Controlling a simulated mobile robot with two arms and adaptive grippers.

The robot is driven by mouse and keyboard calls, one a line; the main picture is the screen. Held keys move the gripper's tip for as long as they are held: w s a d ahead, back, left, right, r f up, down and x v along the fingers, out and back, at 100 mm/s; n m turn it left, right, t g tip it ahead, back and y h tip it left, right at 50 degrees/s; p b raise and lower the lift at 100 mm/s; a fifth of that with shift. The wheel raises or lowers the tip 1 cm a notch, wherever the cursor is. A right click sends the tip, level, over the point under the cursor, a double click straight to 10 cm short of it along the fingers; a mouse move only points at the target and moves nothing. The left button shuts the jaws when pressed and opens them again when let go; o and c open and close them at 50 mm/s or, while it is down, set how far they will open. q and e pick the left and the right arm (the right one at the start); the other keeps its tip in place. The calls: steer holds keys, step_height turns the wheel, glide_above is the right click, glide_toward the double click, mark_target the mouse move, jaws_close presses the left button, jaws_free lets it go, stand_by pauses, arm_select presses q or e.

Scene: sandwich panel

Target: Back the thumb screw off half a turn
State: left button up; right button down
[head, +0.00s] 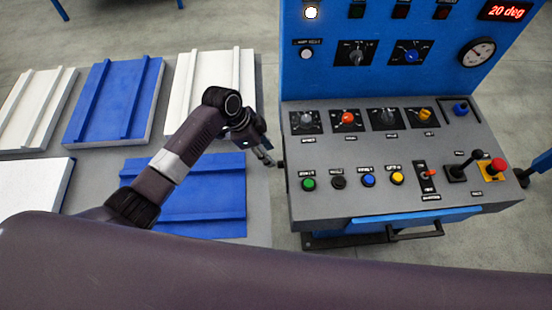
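A small dark knob (281,164) sticks out from the left side of the grey control console (390,205); it may be the thumb screw, but it is too small to be sure. My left gripper (267,159) is just left of the console's left edge, with its fingertips pointing at this knob. They are very close to it, and I cannot tell whether they touch it or how far apart they are. My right gripper does not show.
The console top carries several dials, coloured buttons, a lever and a red mushroom button (497,165). A blue upright panel (430,75) with a gauge and a "20 deg" display stands behind. White and blue panels (112,102) lie to the left. My own arm fills the foreground.

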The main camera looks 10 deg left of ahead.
mark_target(281, 165)
arm_select(q)
steer(key=x, duration=0.6)
steer(key=shift+f, duration=0.3)
steer(key=shift+d, duration=0.15)
steer(key=shift+c, duration=0.6)
jaws_close()
